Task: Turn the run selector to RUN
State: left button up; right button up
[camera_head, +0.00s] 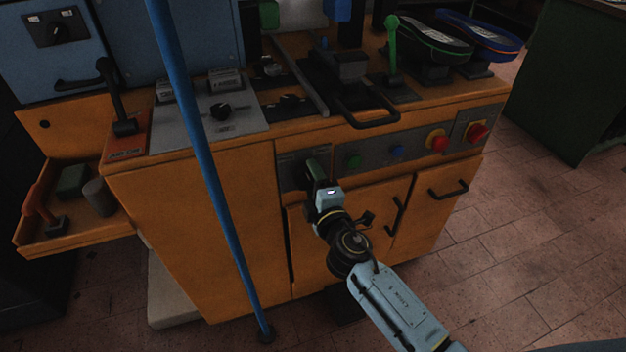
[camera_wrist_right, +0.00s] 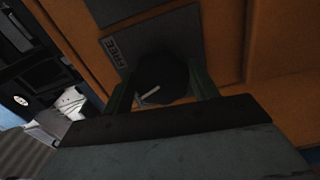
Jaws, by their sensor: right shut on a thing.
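My right gripper (camera_head: 317,168) is at the grey plate (camera_head: 290,172) at the left end of the machine's front panel. In the right wrist view its two green fingers (camera_wrist_right: 163,92) are on either side of a dark round knob (camera_wrist_right: 168,75), shut on it. The knob has a short white pointer mark and sits on a grey plate (camera_wrist_right: 184,35). A label reading FREE is on the plate beside the knob; no RUN label is readable. In the head view the gripper hides the knob. My left gripper is not in view.
A green button (camera_head: 353,160), a blue button (camera_head: 397,151) and red knobs (camera_head: 437,140) line the panel to the right. Black door handles (camera_head: 395,216) stick out below. A blue pole (camera_head: 213,185) stands in front of the orange machine (camera_head: 215,225), left of my arm.

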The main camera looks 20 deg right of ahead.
jog(key=n, duration=0.2)
jog(key=shift+n, duration=0.4)
jog(key=n+p, duration=0.1)
jog(key=n, duration=0.1)
jog(key=shift+r+n, duration=0.1)
jog(key=shift+n, duration=0.8)
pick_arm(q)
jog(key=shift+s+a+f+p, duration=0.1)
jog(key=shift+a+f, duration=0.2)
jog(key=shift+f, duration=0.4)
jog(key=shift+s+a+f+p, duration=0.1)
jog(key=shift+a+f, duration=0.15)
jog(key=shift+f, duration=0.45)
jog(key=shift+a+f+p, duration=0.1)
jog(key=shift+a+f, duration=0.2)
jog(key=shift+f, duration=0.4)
pick_arm(e)
jog(key=shift+n, duration=0.6)
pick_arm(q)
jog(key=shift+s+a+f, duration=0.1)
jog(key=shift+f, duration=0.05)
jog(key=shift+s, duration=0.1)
pick_arm(e)
jog(key=o, duration=1)
jog(key=shift+c, duration=0.2)
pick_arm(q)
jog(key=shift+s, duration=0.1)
pick_arm(e)
jog(key=shift+s, duration=0.1)
